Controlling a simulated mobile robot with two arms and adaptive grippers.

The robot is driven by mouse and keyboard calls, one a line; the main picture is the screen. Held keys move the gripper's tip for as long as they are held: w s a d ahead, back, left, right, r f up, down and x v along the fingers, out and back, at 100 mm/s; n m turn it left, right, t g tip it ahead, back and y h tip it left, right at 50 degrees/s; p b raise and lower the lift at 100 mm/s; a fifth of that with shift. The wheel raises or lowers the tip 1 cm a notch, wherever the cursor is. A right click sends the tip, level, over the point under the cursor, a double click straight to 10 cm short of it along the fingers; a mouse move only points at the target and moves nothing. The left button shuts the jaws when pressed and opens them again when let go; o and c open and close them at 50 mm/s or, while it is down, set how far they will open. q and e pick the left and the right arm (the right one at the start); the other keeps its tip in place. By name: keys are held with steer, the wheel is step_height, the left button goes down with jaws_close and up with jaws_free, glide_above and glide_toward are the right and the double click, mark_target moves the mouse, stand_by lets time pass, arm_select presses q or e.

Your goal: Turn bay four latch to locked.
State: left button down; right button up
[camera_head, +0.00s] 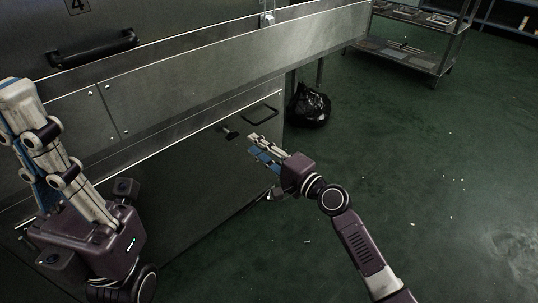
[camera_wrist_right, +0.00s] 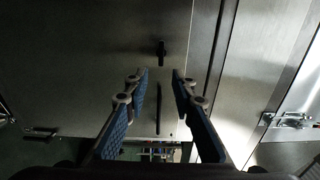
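A small black turn latch (camera_head: 230,132) sits on the lower steel panel (camera_head: 190,165) beneath the wide ledge, below and right of the "4" plate (camera_head: 77,5). In the right wrist view, the latch (camera_wrist_right: 161,52) appears beyond the gap between my fingertips, its long side upright in that picture. My right gripper (camera_head: 254,146) is open and empty, close to the latch on its right side and apart from it. Its blue-padded fingers (camera_wrist_right: 160,76) show spread in the wrist view. My left gripper (camera_head: 22,95) points up at the left; its finger gap is not clear.
A black loop handle (camera_head: 262,113) is on the panel right of the latch. A large black handle (camera_head: 92,50) is on the upper door. The steel ledge (camera_head: 200,72) overhangs the panel. A black bag (camera_head: 309,106) and shelf rack (camera_head: 410,48) stand behind. The right floor is mostly free.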

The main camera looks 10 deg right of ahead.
steer(key=v, duration=0.5)
steer(key=shift+s+d, duration=0.1)
stand_by(0.3)
